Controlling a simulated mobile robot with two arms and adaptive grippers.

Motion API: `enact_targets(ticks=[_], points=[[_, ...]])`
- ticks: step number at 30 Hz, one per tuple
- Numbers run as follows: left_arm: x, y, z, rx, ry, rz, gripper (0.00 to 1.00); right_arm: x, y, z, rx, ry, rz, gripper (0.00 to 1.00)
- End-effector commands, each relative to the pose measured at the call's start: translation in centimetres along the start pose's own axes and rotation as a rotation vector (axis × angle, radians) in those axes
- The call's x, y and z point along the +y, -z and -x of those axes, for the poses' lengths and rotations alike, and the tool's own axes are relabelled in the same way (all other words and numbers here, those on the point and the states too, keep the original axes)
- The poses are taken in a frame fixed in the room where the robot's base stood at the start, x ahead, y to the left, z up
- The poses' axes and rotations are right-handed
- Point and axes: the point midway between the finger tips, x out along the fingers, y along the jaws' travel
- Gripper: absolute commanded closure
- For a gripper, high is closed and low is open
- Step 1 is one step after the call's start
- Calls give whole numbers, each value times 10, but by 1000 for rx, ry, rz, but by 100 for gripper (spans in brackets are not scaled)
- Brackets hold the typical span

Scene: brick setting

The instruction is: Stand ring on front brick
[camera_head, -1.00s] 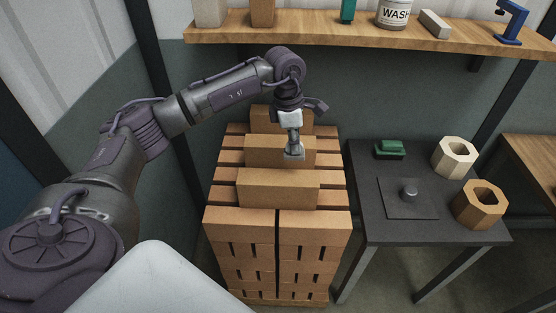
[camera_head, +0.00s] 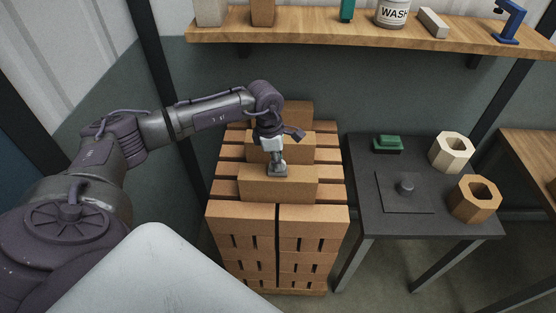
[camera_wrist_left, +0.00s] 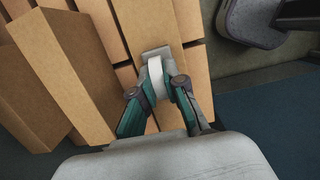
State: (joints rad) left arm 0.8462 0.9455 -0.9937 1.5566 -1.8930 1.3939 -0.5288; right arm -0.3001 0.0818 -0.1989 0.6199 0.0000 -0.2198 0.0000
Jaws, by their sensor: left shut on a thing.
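My left gripper (camera_head: 277,168) points down at the brick stack, close to the top of the front brick (camera_head: 278,188) in the head view. It is shut on a pale ring, which shows edge-on as a white curved band (camera_wrist_left: 157,80) between the fingers in the left wrist view. In the head view the ring is hard to make out at the fingertips. I cannot tell whether it touches the front brick. A middle brick (camera_head: 297,150) and a back brick (camera_head: 298,112) stand behind the front one. My right gripper is not in view.
A dark side table (camera_head: 365,222) on the right holds a green block (camera_head: 388,144), a pale hexagonal ring-shaped block (camera_head: 438,160), a brown one (camera_head: 461,206) and a plate with a knob (camera_head: 406,188). A wooden shelf (camera_head: 300,35) runs along the wall behind.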

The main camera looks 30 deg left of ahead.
Motion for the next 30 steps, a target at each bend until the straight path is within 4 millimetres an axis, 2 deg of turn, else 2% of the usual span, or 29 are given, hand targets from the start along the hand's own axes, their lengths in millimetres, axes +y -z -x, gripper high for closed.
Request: enact_targets(ticks=[1, 5, 6, 17, 20, 30], points=[[0, 0, -2, 0, 0, 0, 87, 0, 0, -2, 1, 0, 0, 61], [0, 0, -1, 0, 0, 0, 65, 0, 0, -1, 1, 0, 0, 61], [0, 0, -1, 0, 0, 0, 63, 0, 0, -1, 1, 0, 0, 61], [0, 0, 4, -1, -1, 0, 63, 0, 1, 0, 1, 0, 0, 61], [1, -1, 16, -3, -4, -1, 63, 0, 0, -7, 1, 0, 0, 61], [1, -1, 87, -3, -4, -1, 63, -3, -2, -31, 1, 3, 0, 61]])
